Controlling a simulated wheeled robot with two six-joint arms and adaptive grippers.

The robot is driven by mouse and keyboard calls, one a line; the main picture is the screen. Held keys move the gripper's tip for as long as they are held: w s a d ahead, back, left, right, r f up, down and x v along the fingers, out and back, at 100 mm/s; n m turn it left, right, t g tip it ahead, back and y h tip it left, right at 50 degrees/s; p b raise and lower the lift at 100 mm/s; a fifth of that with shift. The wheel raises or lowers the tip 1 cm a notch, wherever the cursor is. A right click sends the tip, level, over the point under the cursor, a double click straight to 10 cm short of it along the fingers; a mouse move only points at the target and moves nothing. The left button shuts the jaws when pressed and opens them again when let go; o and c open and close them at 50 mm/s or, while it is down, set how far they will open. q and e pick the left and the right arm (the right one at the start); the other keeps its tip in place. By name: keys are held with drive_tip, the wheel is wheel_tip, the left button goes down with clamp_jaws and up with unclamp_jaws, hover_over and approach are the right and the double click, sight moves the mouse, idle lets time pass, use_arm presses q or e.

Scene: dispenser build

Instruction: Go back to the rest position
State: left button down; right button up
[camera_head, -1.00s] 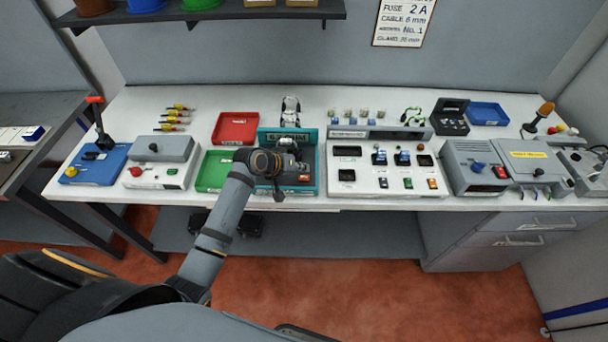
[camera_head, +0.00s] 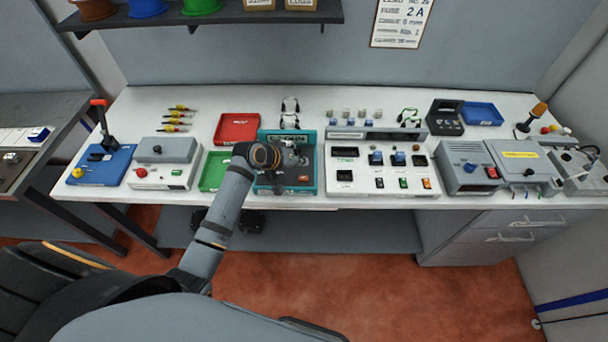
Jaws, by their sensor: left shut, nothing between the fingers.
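My left gripper (camera_head: 291,158) is over the teal-framed station (camera_head: 318,176) in the middle of the white workbench (camera_head: 232,106). Its fingers are small and partly hidden by my wrist, and I see nothing held in them. My left arm reaches up to it from the lower left, across the bench's front edge. My right gripper is not in view.
A green tray (camera_head: 212,172) and a red tray (camera_head: 238,128) are left of my gripper. The white switch panel (camera_head: 362,182) is close on its right. A lever press (camera_head: 101,163) stands far left, and a shelf (camera_head: 215,17) hangs above. Floor in front is clear.

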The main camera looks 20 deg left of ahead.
use_arm(q)
drive_tip(key=shift+s, duration=0.1)
drive_tip(key=s+a+m+g+y, duration=0.2)
drive_tip(key=s+a+y, duration=0.1)
drive_tip(key=s, duration=1)
drive_tip(key=s+a+m+g+y, duration=0.2)
drive_tip(key=s+a+y, duration=0.15)
drive_tip(key=s, duration=0.95)
wheel_tip(320, 180, down, 30)
drive_tip(key=s+a+g+b, duration=0.1)
drive_tip(key=s+a+b, duration=0.15)
drive_tip(key=b, duration=0.25)
drive_tip(key=s+a+f+n+g+b, duration=0.1)
drive_tip(key=s+f+b, duration=0.3)
drive_tip(key=s+f, duration=1.4)
wheel_tip(320, 180, down, 3)
drive_tip(key=shift+s+a+f+g+h, duration=0.15)
drive_tip(key=shift+s+a+g+h, duration=0.15)
drive_tip(key=shift+h, duration=0.15)
